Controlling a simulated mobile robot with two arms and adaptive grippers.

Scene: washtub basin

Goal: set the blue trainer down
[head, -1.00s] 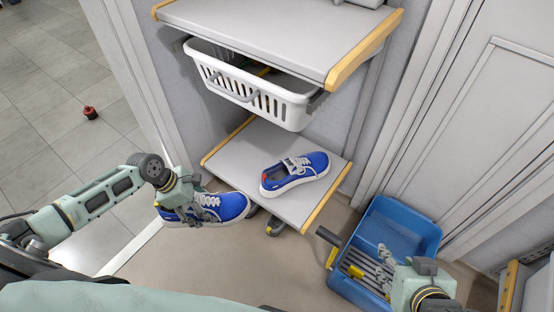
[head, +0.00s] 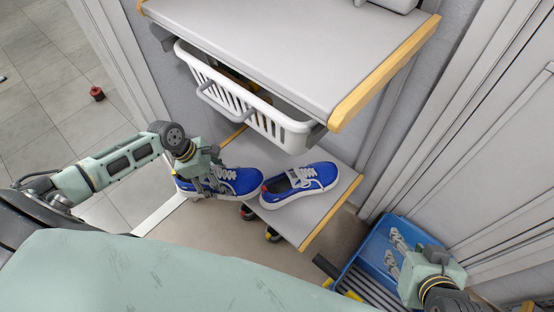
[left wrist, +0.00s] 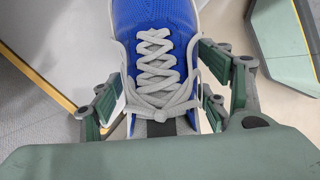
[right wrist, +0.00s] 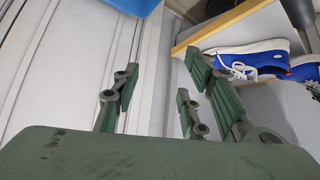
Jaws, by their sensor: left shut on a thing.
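A blue trainer (head: 236,181) with white sole and grey laces is held by my left gripper (head: 206,182), toe to the right. In the left wrist view the fingers (left wrist: 165,105) are on either side of the trainer (left wrist: 152,40), near its laces and opening. A second blue trainer (head: 312,177) sits on the low grey shelf (head: 285,222). The held trainer's toe is beside its heel; I cannot tell whether they touch. My right gripper (head: 398,252) is over a blue crate; in the right wrist view its fingers (right wrist: 160,100) are apart and empty.
A white basket (head: 285,128) hangs under the upper grey shelf (head: 270,45), above the trainers. The blue crate (head: 375,262) stands right of the low shelf. A small red object (head: 97,93) lies on the tiled floor. The low shelf's front right is bare.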

